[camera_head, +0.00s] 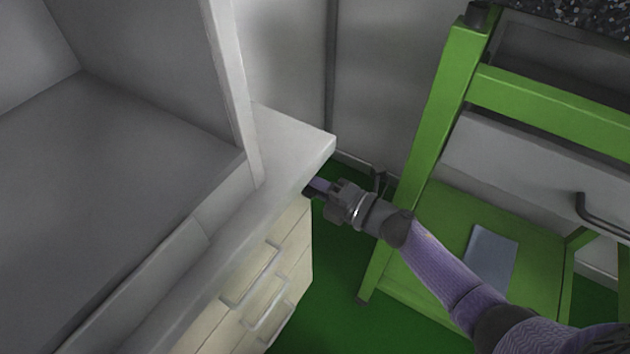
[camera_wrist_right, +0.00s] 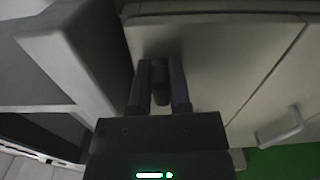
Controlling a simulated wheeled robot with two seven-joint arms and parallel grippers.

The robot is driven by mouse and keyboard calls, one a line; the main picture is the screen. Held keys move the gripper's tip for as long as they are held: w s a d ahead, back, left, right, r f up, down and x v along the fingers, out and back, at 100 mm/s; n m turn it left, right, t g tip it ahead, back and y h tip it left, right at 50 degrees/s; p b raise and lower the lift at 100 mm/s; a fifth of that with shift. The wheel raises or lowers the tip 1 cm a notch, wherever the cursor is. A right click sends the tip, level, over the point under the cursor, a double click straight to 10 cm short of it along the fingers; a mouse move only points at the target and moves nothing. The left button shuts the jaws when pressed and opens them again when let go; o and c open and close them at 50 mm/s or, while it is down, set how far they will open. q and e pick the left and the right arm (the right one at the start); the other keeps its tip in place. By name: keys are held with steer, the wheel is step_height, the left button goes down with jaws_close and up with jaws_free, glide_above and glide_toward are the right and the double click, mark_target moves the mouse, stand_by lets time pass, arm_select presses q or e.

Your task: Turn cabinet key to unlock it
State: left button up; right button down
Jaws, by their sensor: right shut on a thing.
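The cabinet (camera_head: 292,252) has cream fronts under a pale grey top; its front also shows in the right wrist view (camera_wrist_right: 220,50). My right gripper (camera_head: 313,188) reaches the cabinet's upper front, just below the edge of the top. In the right wrist view its two fingers (camera_wrist_right: 160,72) point at the cabinet front and are shut on a small dark thing, the key (camera_wrist_right: 160,85), which sits between them close to the front. The key's tip and the lock are hidden by the fingers. The key's turn angle cannot be told. My left gripper is not in view.
Bar handles (camera_head: 250,277) stick out from the cabinet front below the gripper; one shows in the right wrist view (camera_wrist_right: 281,128). A green frame bench (camera_head: 440,110) with a grey drawer stands at the right, behind my right arm. Green floor (camera_head: 335,300) lies clear between them.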

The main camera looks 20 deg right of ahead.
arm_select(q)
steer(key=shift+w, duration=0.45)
arm_select(e)
steer(key=shift+m, duration=0.5)
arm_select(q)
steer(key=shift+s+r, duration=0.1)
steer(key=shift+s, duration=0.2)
arm_select(e)
steer(key=c, duration=0.6)
jaws_free()
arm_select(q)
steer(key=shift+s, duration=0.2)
arm_select(e)
steer(key=shift+o, duration=0.2)
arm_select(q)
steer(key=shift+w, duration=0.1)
